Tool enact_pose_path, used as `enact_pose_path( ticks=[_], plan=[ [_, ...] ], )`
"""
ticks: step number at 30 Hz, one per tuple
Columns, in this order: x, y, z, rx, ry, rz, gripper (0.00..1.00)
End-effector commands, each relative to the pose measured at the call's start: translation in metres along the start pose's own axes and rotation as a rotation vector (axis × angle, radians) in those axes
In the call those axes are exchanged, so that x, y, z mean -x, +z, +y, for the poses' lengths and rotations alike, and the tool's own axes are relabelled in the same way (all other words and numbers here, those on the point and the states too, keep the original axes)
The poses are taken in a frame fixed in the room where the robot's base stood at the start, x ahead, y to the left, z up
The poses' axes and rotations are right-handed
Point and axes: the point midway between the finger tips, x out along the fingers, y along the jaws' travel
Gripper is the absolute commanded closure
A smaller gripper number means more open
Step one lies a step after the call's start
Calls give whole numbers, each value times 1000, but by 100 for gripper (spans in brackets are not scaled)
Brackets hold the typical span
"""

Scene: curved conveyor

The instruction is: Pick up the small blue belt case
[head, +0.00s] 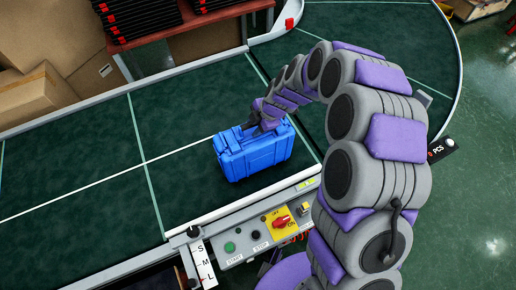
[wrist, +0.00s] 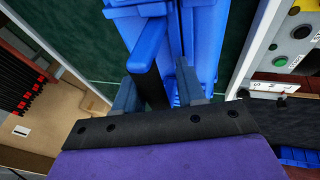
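The small blue case (head: 252,155) stands upright on the dark green conveyor belt, near its front rail. My gripper (head: 262,122) reaches down to the top of the case at its handle. In the wrist view the case (wrist: 205,35) fills the upper middle, with its blue handle (wrist: 144,62) running between the two fingers of my gripper (wrist: 158,85). The fingers are apart, one on each side of the handle, with a gap towards the right finger. The head view hides the fingertips against the case.
The control panel (head: 265,233) with buttons and a red switch sits at the belt's front edge. Cardboard boxes (head: 50,50) and stacked black trays (head: 140,15) stand behind the belt. The belt (head: 70,160) left of the case is clear.

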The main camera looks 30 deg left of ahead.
Motion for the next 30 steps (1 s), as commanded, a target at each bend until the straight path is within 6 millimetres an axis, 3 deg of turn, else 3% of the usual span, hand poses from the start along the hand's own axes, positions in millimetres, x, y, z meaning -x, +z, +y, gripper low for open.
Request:
enact_pose_path(
  ticks=[2,8,20,30],
  plan=[
    [-8,-2,-1,2,-10,0,65],
    [-5,-1,-5,1,-8,7,65],
    [-2,-1,-4,2,-2,5,100],
    [-1,-1,-4,2,0,4,100]
  ],
)
